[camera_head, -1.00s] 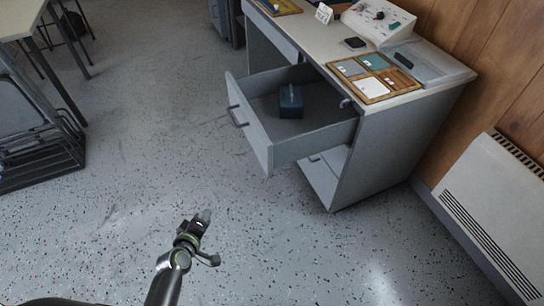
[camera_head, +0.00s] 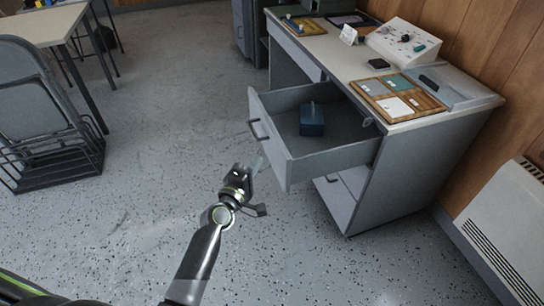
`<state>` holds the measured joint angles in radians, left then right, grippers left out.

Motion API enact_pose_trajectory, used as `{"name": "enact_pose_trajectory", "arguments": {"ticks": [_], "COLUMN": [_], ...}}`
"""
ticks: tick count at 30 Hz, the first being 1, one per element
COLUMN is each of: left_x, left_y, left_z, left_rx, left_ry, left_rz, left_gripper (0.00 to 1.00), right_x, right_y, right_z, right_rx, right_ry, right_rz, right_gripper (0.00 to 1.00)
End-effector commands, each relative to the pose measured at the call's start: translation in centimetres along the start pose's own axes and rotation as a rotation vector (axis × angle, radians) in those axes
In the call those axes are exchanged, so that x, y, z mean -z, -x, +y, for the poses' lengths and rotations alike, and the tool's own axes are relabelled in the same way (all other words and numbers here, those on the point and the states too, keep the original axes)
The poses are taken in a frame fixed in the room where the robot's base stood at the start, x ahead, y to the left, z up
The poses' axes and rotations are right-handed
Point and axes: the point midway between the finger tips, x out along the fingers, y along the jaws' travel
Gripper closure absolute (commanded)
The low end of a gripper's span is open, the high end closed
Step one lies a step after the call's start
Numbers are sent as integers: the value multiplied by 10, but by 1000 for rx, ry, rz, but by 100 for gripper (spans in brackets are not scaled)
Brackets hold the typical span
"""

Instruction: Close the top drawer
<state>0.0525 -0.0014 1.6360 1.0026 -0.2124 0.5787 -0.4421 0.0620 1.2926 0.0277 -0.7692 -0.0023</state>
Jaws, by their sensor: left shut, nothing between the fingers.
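The grey top drawer (camera_head: 272,140) of the desk (camera_head: 400,180) stands pulled well out, its front and dark handle (camera_head: 258,130) facing left. A dark blue box (camera_head: 312,121) sits inside it. My left gripper (camera_head: 254,166) is shut and empty. In the picture it shows just below the drawer's front, near the handle; I cannot tell whether it touches. The lower part of the desk below the drawer shows a partly open grey front or shelf. My right gripper is not in view.
The desktop holds a wooden tray (camera_head: 368,87) with coloured cards, a white box with knobs (camera_head: 402,42) and a small dark device (camera_head: 379,64). A white heater (camera_head: 508,225) stands at the right wall. The floor between is clear.

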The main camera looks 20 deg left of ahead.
Motion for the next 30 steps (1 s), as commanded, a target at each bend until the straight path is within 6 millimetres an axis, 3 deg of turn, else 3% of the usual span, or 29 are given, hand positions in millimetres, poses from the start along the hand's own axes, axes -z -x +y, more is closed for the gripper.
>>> {"name": "enact_pose_trajectory", "arguments": {"ticks": [3, 10, 30], "left_x": [0, -23, -28], "left_y": [-22, -41, -45], "left_z": [1, 0, -1], "left_rx": [-1, 0, 1], "left_ry": [-1, 1, -1], "left_rz": [-1, 1, 1], "left_gripper": [100, 100, 100], "right_x": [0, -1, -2], "right_y": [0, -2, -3], "right_z": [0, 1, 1], "right_rx": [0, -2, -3], "right_ry": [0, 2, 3], "right_rz": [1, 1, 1], "right_gripper": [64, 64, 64]}}
